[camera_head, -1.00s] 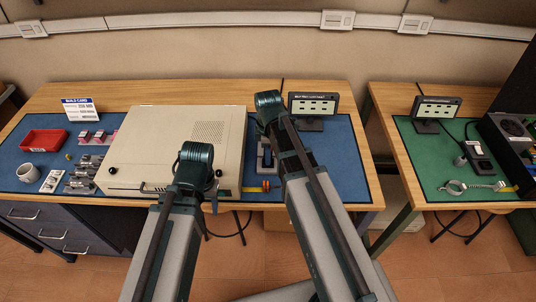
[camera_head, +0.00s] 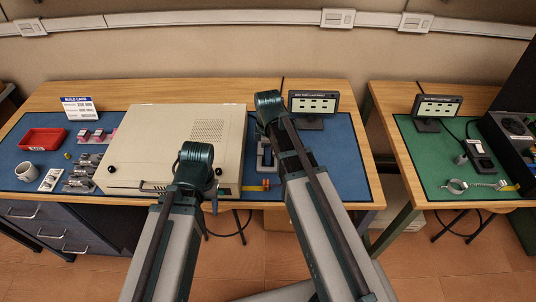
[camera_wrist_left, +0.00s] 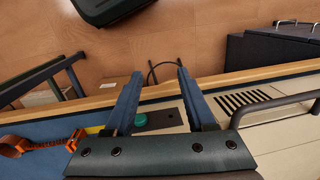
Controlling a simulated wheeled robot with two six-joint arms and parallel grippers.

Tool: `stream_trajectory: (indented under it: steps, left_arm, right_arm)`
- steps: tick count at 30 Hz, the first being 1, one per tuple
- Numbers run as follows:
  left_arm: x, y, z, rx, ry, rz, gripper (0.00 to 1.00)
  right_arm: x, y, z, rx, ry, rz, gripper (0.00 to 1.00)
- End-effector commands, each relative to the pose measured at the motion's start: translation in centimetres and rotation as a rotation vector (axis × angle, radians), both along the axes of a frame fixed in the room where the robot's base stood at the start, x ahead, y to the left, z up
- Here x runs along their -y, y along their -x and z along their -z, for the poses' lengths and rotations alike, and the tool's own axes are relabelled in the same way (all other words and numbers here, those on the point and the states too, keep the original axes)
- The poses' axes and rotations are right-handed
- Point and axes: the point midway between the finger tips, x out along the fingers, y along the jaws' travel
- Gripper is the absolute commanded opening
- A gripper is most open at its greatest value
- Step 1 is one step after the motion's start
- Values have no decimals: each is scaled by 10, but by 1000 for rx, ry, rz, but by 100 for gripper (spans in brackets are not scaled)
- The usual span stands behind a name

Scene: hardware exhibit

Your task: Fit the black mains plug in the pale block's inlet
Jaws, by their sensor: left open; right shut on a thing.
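The pale block (camera_head: 175,150) is a large beige case on the blue mat, with a vent grid on top and a handle at its front. In the left wrist view its pale surface (camera_wrist_left: 275,135) fills the lower right. A dark recess (camera_wrist_left: 165,119) beside a green round button (camera_wrist_left: 140,119) shows between the fingers; I cannot tell if it is the inlet. My left gripper (camera_wrist_left: 158,73) is open and empty over the bench's front edge. I cannot make out the black mains plug.
A red tray (camera_head: 43,141), a mug (camera_head: 28,171) and small metal parts are at the left. A display (camera_head: 314,105) stands behind my right arm. A green-matted bench (camera_head: 435,185) is at the right.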

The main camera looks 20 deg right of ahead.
Motion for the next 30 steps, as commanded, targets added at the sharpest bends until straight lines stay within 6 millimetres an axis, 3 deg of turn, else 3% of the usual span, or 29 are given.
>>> stream_trajectory:
  steps: [5,6,12,29,30]
  left_arm:
    - [0,0,1,0,0,0,56]
    - [0,0,0,0,0,0,56]
    - [0,0,1,0,0,0,56]
    - [0,0,1,0,0,0,56]
    - [0,0,1,0,0,0,56]
  right_arm:
    - [0,0,1,-1,0,0,0]
    - [0,0,1,-1,0,0,30]
    - [0,1,1,-3,-1,0,62]
    - [-1,4,1,-6,-3,-1,62]
    - [-2,4,1,-6,-3,-1,40]
